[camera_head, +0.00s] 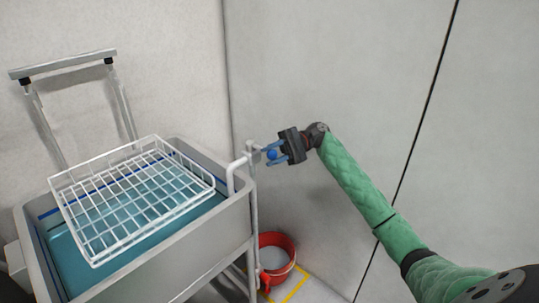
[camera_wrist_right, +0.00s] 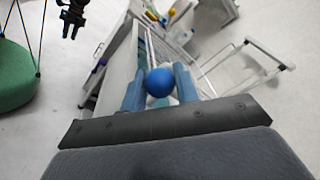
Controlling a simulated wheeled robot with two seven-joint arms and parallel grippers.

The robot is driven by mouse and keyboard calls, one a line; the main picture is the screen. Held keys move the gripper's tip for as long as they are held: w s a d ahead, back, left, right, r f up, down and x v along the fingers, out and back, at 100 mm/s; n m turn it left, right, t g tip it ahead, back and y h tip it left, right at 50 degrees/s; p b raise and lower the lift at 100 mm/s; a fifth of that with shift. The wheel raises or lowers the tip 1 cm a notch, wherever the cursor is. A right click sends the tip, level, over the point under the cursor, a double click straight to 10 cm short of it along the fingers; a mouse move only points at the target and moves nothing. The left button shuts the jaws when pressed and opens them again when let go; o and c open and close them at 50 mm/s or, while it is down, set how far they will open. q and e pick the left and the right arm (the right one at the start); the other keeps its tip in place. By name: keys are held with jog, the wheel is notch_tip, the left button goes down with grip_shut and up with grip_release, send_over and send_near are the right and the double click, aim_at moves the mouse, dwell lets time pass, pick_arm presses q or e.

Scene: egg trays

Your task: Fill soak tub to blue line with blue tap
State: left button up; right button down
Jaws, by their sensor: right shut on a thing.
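The grey soak tub (camera_head: 215,237) stands at the left in the head view with teal water (camera_head: 92,262) in it. A blue line (camera_head: 48,212) runs along its inner wall, above the water where I can see it. A pale spout (camera_head: 234,172) bends over the tub's right rim; I cannot make out a stream. The blue tap's round knob (camera_head: 271,155) is at the pipe beside the tub. My right gripper (camera_head: 274,154) is shut on this knob, which also shows between its blue fingers in the right wrist view (camera_wrist_right: 159,83).
A white wire basket (camera_head: 153,138) lies tilted across the tub's top and hides part of the water. A metal handle frame (camera_head: 62,64) rises behind. A red bucket (camera_head: 291,244) stands on the floor by yellow marking (camera_head: 296,288). Walls close off the back and right.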

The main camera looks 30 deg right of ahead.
pick_arm(q)
jog(key=shift+w, duration=0.1)
pick_arm(e)
jog(key=c, duration=1.1)
grip_release()
jog(key=shift+d, duration=0.1)
jog(key=shift+d, duration=0.1)
jog(key=shift+w+d+f, duration=0.1)
jog(key=shift+d, duration=0.25)
pick_arm(q)
jog(key=f, duration=0.1)
jog(key=d+f+b, duration=0.2)
jog(key=shift+w+d+t+h, duration=0.25)
jog(key=shift+w+t+h, duration=0.05)
jog(key=shift+w+t, duration=0.1)
pick_arm(e)
jog(key=d, duration=0.4)
jog(key=w+d, duration=0.1)
jog(key=d, duration=0.2)
pick_arm(q)
jog(key=shift+r, duration=0.2)
pick_arm(e)
jog(key=shift+a, duration=0.1)
